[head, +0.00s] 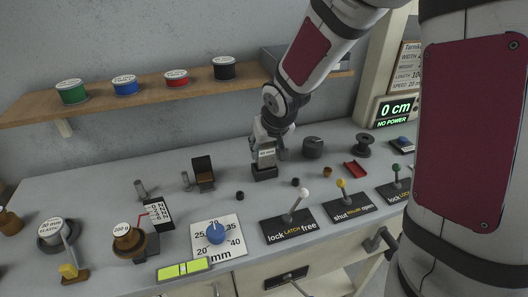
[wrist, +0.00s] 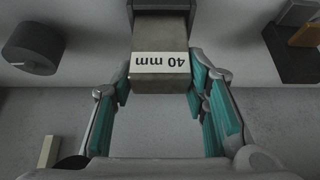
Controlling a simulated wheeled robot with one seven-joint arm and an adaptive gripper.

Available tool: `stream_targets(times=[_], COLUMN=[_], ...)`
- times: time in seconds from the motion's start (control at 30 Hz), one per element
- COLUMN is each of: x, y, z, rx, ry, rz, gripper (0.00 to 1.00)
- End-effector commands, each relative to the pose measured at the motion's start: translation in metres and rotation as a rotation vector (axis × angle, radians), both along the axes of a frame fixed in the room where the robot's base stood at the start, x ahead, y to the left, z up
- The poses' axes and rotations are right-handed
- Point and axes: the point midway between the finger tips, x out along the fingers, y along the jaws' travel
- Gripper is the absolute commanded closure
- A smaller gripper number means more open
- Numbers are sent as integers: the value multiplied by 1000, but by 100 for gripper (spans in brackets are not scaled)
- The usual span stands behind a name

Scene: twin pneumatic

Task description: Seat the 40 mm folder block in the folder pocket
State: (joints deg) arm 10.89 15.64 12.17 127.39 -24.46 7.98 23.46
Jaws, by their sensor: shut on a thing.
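The 40 mm folder block (head: 266,158) is a grey-brown block with a white "40 mm" label. It appears upright, its lower end at a small dark holder (head: 264,173) on the bench. In the wrist view the labelled block (wrist: 160,80) lies between the teal finger pads, and part of the dark holder (wrist: 163,4) shows at the top edge. I cannot tell for certain which is the folder pocket.
A dark cylinder (head: 312,147) stands just right of the block, with a black spool (head: 362,145) and red tray (head: 356,170) beyond. A shelf with spools (head: 150,101) is behind left.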

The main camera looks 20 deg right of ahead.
Motion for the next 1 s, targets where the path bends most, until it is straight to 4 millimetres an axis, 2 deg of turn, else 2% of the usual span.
stream_targets(times=[0.03,0.13,0.53,0.57,0.63,1.0], x=[1,1,1,0,0,0], y=[2,2,1,1,1,1], z=[-13,-24,-28,-28,-27,-26], rx=[0,0,0,0,0,0], ry=[4,3,0,1,1,1], rz=[4,4,1,1,1,1], gripper=[94,94,94,57,41,39])
